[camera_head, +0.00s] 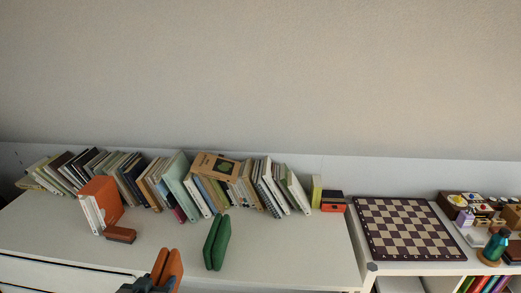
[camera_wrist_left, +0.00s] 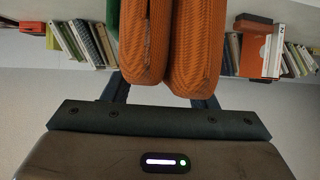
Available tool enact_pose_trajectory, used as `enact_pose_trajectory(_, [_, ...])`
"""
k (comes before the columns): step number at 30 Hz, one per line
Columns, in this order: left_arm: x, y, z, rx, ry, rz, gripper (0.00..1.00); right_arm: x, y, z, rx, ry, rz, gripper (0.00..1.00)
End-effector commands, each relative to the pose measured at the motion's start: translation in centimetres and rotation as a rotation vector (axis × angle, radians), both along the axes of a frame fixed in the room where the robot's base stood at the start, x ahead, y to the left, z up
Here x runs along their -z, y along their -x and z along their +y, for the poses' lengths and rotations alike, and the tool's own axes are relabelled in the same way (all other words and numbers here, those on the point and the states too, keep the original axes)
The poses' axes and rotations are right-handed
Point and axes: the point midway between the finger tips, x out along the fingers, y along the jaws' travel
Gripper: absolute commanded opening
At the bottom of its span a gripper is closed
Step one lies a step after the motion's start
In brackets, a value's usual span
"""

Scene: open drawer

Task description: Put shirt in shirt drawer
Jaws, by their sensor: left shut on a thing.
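My left gripper (camera_head: 152,284) shows at the bottom of the head view. It is shut on a folded orange shirt (camera_head: 168,265), which shows as two upright rounded folds. In the left wrist view the knitted orange shirt (camera_wrist_left: 190,45) sits between the dark fingers and hides their tips. A similar green folded piece (camera_head: 217,243) stands on the white dresser top, to the right of the orange shirt. A white drawer front (camera_head: 45,275) with a dark gap above it shows at the lower left; its inside is hidden. My right gripper is not in view.
A long row of leaning books (camera_head: 150,185) lines the back of the dresser (camera_head: 290,250). A chessboard (camera_head: 405,225) lies on the right-hand shelf. The dresser's front right is clear.

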Motion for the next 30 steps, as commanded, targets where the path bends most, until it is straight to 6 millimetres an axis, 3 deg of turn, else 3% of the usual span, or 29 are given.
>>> enact_pose_trajectory(6, [-3.6, -2.5, -2.9, -0.022, 0.016, -0.003, 0.13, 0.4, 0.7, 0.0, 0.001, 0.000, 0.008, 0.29])
enact_pose_trajectory(12, [-5.7, -3.5, -4.6, -0.024, 0.021, 0.008, 0.13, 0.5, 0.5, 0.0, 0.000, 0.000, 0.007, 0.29])
enact_pose_trajectory(30, [-6.1, -3.6, -4.9, -0.023, 0.020, 0.011, 0.13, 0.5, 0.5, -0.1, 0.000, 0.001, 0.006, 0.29])
